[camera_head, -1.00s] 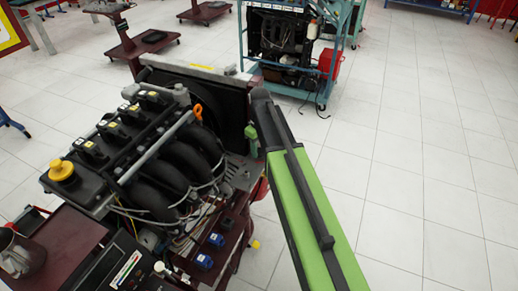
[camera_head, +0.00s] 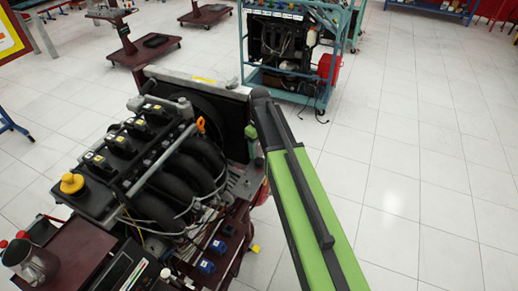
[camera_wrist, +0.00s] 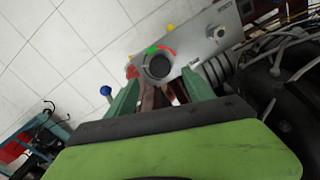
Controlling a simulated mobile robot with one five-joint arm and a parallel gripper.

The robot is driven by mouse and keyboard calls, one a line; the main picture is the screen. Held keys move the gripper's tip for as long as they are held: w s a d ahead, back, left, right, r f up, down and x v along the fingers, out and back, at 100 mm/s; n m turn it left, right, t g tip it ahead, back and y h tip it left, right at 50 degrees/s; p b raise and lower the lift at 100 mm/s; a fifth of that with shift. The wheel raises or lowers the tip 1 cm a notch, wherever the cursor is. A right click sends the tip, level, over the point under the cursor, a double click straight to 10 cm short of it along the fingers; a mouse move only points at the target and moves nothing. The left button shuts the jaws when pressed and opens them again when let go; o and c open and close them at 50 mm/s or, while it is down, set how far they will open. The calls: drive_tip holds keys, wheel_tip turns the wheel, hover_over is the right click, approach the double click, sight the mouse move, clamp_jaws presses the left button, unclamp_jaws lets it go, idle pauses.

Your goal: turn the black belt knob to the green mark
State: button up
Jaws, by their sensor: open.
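The black belt knob (camera_wrist: 158,66) sits on a grey metal plate (camera_wrist: 205,42) in the wrist view. A green mark (camera_wrist: 152,50) is at its upper left rim and a red arc (camera_wrist: 169,51) at its upper right. Any pointer on the knob is too dark to make out. My gripper (camera_wrist: 160,78) is open, its two green fingers on either side below the knob. The knob shows between and just beyond the fingertips; I cannot tell whether they touch it. In the head view my arm hides the knob.
The engine (camera_head: 150,160) with black intake pipes stands left of my arm. Hoses and wires (camera_wrist: 285,50) lie right of the plate in the wrist view. A blue-framed trainer (camera_head: 290,50) stands behind. The tiled floor (camera_head: 420,160) at right is clear.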

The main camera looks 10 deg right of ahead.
sight(259, 161)
wheel_tip(259, 161, up, 12)
drive_tip(key=p, duration=0.9)
drive_tip(key=shift+f+p, duration=0.25)
drive_tip(key=shift+p, duration=0.15)
drive_tip(key=shift+f, duration=0.1)
